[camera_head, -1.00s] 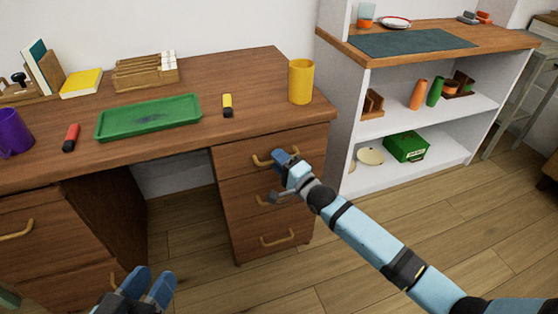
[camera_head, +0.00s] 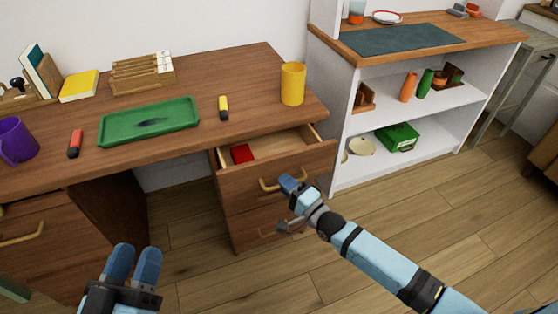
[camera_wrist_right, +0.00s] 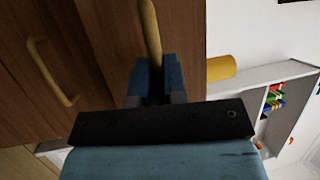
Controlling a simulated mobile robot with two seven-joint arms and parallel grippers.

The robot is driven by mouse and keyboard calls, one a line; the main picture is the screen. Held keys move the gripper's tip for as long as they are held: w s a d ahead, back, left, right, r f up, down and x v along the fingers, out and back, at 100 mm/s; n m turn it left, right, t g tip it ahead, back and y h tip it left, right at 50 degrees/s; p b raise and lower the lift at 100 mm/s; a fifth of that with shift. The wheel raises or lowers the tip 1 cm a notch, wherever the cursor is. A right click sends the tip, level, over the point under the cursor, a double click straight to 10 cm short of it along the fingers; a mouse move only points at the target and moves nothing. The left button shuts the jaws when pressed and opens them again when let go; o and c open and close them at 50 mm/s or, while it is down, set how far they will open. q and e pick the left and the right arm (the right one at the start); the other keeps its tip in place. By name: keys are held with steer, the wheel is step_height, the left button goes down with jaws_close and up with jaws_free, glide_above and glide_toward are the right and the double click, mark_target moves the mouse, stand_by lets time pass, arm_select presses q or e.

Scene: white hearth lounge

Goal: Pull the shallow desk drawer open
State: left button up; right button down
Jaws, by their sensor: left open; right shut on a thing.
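The shallow desk drawer (camera_head: 272,176) is the top one in the desk's right pedestal. It stands partly open, with a red item (camera_head: 242,153) inside. My right gripper (camera_head: 288,184) is at its brass handle (camera_head: 266,184) and shut on it. In the right wrist view the handle (camera_wrist_right: 150,30) runs between the blue fingers (camera_wrist_right: 154,75). My left gripper (camera_head: 132,264) is open and empty at the lower left, in front of the desk and apart from it.
On the desk (camera_head: 215,65) are a green tray (camera_head: 150,120), a yellow cup (camera_head: 292,84), a purple mug (camera_head: 16,141) and two small markers. Lower drawers sit below the open one. A white shelf (camera_head: 345,130) stands to the right. Floor in front is clear.

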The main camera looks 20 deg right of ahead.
arm_select(q)
steer(key=s+a+f+g+y+p, duration=0.1)
steer(key=a+f+g+y+p, duration=0.1)
steer(key=f, duration=0.4)
steer(key=s+a+f+g+y+p, duration=0.1)
steer(key=a+f+g+y+p, duration=0.1)
steer(key=f, duration=0.4)
steer(key=shift+a+g+y+p, duration=0.4)
steer(key=shift+a+g+p, duration=0.2)
steer(key=shift+g+p, duration=0.65)
arm_select(e)
steer(key=s, duration=1.6)
steer(key=shift+d, duration=0.3)
steer(key=c, duration=1.2)
jaws_free()
steer(key=shift+r, duration=0.1)
